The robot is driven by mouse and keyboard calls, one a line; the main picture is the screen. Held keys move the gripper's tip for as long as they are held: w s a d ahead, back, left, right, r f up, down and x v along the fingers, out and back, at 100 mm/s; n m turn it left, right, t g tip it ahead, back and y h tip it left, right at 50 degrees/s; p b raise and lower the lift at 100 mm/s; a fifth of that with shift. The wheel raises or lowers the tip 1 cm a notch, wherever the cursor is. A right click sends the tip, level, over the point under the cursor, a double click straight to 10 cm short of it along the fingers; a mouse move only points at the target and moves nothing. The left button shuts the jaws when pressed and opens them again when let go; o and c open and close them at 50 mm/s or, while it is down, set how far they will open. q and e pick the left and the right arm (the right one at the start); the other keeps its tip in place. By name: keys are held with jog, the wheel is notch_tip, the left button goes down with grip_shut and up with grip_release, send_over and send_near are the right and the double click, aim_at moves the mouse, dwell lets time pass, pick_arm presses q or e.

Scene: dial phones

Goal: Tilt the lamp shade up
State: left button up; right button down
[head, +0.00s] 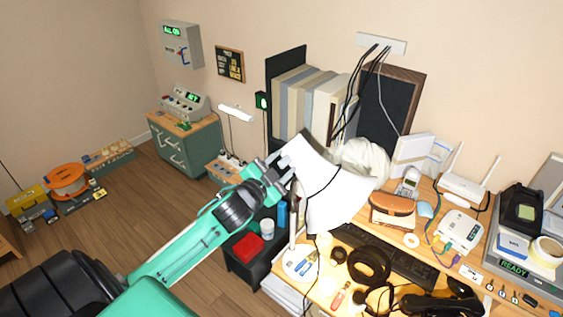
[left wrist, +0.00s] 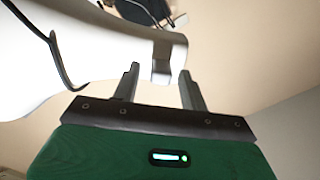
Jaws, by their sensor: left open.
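The lamp shade (head: 325,192) is a white cone standing over the left part of the desk, with a dark cord hanging across it. My left gripper (head: 281,165) is at the shade's upper left side, its fingers pointing towards it. In the left wrist view the shade (left wrist: 95,65) fills the left side. There the left gripper (left wrist: 158,82) is open, and a tab at the shade's edge (left wrist: 162,62) shows between and beyond the fingertips. I cannot tell whether the fingers touch it. The lamp's round white base (head: 300,263) stands on the desk. My right gripper is not in view.
The desk (head: 345,300) is crowded with a keyboard (head: 385,255), coiled black cable (head: 368,265) and a telephone (head: 440,305). Binders (head: 300,100) and a dark framed board (head: 392,100) stand behind the shade.

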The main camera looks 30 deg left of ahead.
pick_arm(q)
jog(key=shift+w, duration=0.1)
grip_shut()
dwell(0.3)
jog(key=shift+a+f+n+p, duration=0.2)
jog(key=shift+a+n+p, duration=0.4)
jog(key=shift+a+n, duration=0.35)
jog(key=shift+w+a+f+n+p, duration=0.1)
jog(key=shift+a+f+n+p, duration=0.2)
jog(key=shift+a+n, duration=0.35)
jog(key=shift+w+a+f+n+g+p, duration=0.15)
jog(key=shift+a+f+n+p, duration=0.25)
jog(key=shift+n, duration=0.5)
jog(key=shift+s+a+f+n+g+p, duration=0.15)
jog(key=shift+a+f+n, duration=0.45)
jog(key=shift+n, duration=0.3)
jog(key=shift+w, duration=0.1)
